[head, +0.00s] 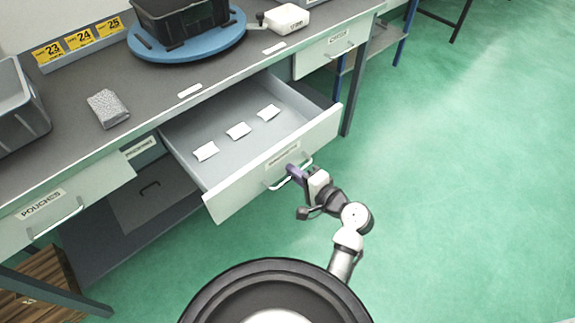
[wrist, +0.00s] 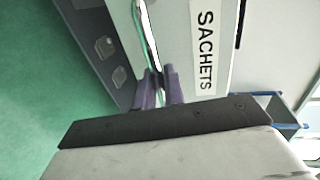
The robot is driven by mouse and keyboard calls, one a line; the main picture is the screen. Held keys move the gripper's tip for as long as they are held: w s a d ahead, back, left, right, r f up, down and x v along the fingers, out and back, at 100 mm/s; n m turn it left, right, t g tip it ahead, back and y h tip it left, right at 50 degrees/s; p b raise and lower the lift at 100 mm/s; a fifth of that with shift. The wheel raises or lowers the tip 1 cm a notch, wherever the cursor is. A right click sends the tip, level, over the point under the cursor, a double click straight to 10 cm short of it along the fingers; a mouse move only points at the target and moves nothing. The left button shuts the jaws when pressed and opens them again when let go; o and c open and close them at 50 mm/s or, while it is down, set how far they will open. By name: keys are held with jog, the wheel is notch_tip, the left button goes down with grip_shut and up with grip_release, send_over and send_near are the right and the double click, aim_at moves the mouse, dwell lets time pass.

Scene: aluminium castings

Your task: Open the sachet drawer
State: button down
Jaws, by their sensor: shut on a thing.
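The sachet drawer (head: 275,165) is pulled well out from under the grey workbench in the head view. Several small white sachets lie apart on its floor, one of them near the middle (head: 239,131). Its front bears a label reading SACHETS (wrist: 206,45) in the wrist view. The metal bar handle (head: 276,184) runs across the drawer front and also shows in the wrist view (wrist: 149,32). My gripper (head: 293,171) is at the right part of the handle, its purple fingers (wrist: 158,88) shut around the bar. The fingers hide the part of the bar between them.
A drawer labelled POUCHES (head: 50,208) is shut at the left, and another drawer (head: 335,47) is shut at the right. On the bench are a blue turntable (head: 188,42) with a black bin, a grey block (head: 108,108) and a grey bin (head: 18,112). The green floor at the right is clear.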

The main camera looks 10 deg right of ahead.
jog(key=shift+s+d, duration=0.2)
jog(key=shift+s, duration=0.05)
jog(key=c, duration=1.6)
grip_release()
jog(key=b+v, duration=0.2)
jog(key=v, duration=1.1)
jog(key=shift+s+d+r, duration=0.1)
jog(key=shift+s+d, duration=0.15)
jog(key=shift+s, duration=0.05)
